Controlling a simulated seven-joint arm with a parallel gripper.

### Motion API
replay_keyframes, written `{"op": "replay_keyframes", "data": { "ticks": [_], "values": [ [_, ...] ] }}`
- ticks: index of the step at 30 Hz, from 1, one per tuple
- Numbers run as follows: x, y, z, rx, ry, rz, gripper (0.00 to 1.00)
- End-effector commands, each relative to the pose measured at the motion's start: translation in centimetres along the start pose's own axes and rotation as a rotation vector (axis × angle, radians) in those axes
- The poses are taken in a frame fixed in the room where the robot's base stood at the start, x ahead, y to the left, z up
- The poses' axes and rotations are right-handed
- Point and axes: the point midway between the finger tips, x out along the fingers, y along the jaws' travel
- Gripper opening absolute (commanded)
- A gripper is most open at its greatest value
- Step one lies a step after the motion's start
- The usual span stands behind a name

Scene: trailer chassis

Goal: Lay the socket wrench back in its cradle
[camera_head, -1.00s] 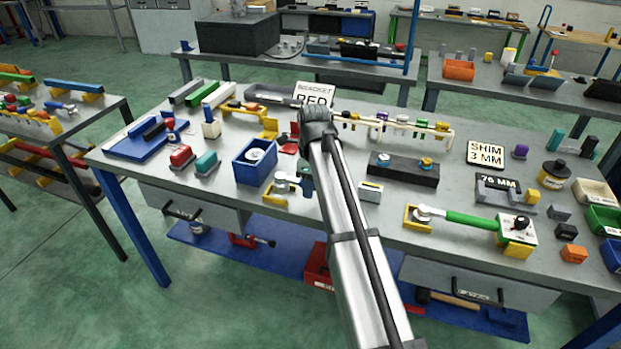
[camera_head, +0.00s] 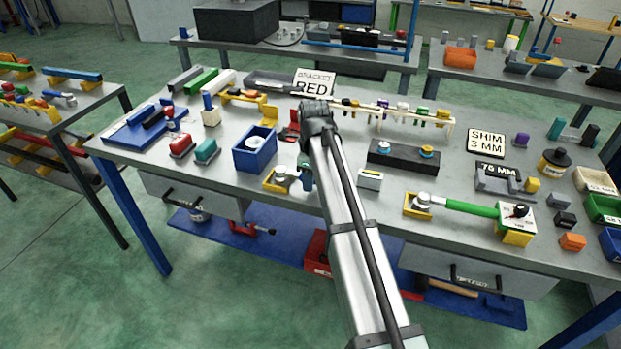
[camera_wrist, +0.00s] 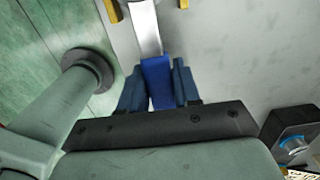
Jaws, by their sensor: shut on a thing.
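The socket wrench has a blue handle (camera_wrist: 158,80) and a silver shaft (camera_wrist: 145,28). My gripper (camera_wrist: 157,80) is shut on the blue handle, one dark finger on each side. In the head view my gripper (camera_head: 305,172) shows only partly, low over the bench and mostly hidden behind my arm. A round silver head (camera_head: 280,176), which looks like the wrench's, is at the yellow cradle (camera_head: 270,186) just left of my gripper. I cannot tell whether it touches. In the wrist view, yellow cradle parts (camera_wrist: 111,10) stand on both sides of the shaft; the head is out of frame.
A blue bin (camera_head: 254,160) stands behind and left of the cradle. A small white box (camera_head: 370,180) and a black block (camera_head: 393,161) stand to the right. A green-handled wrench (camera_head: 470,207) lies farther right. The bench's front edge is close by.

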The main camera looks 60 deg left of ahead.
Motion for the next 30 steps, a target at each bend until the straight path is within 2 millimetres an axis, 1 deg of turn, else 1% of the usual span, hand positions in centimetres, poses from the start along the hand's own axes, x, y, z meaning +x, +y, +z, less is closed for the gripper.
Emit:
{"op": "replay_keyframes", "data": {
  "ticks": [10,11,20,25,30],
  "values": [
    [-0.05,0.0,0.01,0.0,0.0,0.0,0.0],
    [-0.05,0.0,0.01,0.0,0.0,0.0,0.33],
    [-0.03,0.0,0.0,0.0,0.0,0.0,0.62],
    [-0.01,0.01,0.0,0.0,0.0,0.0,0.62],
    [0.02,0.01,-0.01,0.0,0.0,0.0,0.78]
  ]
}}
